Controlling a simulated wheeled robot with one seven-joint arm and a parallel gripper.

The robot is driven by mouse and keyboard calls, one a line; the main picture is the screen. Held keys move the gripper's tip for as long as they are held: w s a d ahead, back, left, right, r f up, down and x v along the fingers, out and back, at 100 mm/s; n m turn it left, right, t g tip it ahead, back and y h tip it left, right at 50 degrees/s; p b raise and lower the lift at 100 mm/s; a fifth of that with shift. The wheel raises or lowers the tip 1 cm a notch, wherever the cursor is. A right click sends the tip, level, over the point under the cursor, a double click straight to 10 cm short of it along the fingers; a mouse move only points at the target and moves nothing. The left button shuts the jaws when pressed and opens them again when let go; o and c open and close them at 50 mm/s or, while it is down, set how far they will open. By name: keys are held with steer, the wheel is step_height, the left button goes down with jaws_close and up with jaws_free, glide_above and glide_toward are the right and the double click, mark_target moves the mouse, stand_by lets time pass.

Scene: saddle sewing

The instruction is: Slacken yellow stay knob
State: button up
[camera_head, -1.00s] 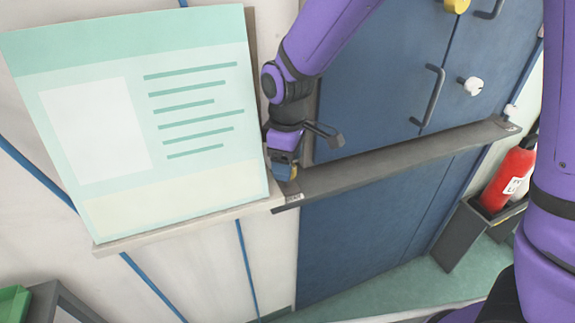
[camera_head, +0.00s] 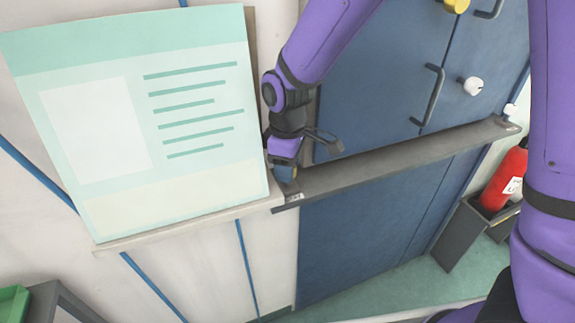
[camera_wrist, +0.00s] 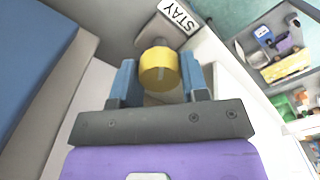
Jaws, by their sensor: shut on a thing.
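The yellow stay knob (camera_wrist: 159,69) is in the middle of the wrist view, a round knob with a pale line on its face. My gripper (camera_wrist: 160,78) has its blue fingers on either side of the knob and is shut on it. A white label reading "STAY" (camera_wrist: 180,15) is just beyond the knob. In the head view my gripper (camera_head: 285,172) is at the left end of the dark grey bar (camera_head: 400,160) across the blue doors. The knob is hidden there behind the gripper.
A pale green board (camera_head: 130,110) stands close to the left of my gripper. The blue doors (camera_head: 375,90) have a dark handle (camera_head: 431,95) and a white knob (camera_head: 472,86). A red fire extinguisher (camera_head: 503,180) stands in a grey box at the right.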

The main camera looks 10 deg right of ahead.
steer(key=n, duration=0.4)
steer(key=shift+n, duration=2.2)
steer(key=o, duration=0.9)
steer(key=shift+o, duration=0.2)
steer(key=shift+r, duration=0.1)
step_height(320, 180, up, 11)
steer(key=shift+f, duration=0.2)
steer(key=shift+s, duration=0.1)
